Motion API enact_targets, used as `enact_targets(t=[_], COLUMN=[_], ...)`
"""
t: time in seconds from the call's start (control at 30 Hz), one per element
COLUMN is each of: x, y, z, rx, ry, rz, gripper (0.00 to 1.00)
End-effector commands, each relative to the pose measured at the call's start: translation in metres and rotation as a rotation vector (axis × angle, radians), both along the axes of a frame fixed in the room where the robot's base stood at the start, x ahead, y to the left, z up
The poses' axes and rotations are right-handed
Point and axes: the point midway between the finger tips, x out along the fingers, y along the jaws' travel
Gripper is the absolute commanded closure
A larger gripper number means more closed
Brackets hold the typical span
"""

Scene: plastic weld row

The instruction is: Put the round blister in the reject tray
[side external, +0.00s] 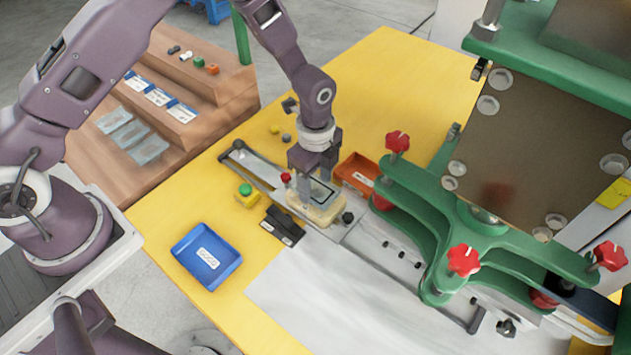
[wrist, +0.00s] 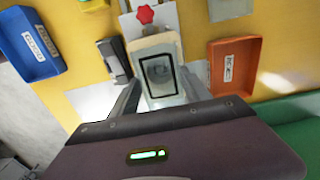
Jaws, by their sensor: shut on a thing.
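The round blister (wrist: 157,72) is a clear pack with a dark rectangular border and a faint round form inside. It shows in the wrist view between my fingers, over a cream-coloured block. In the side view the blister (side external: 323,190) is at the cream block (side external: 318,212), partly behind my fingers. My gripper (side external: 314,186) is shut on it, low over the block; I cannot tell whether the blister touches the block. An orange-red tray (side external: 345,174) lies just right of my gripper, also in the wrist view (wrist: 229,74). A blue tray (side external: 207,262) stands front left.
A green press frame with red knobs (side external: 463,261) stands close on the right. A rail (side external: 367,249) runs under the block. A yellow box with a green button (side external: 246,195) and a black block (side external: 284,226) sit left.

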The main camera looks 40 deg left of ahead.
Motion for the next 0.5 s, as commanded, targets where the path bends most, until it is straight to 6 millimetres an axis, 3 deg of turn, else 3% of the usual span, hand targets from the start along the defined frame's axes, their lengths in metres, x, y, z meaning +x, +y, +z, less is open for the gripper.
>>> enact_targets(t=[0.5], x=[0.000], y=[0.000], z=[0.039], rx=[0.000], ry=[0.000], rz=[0.000], gripper=[0.70])
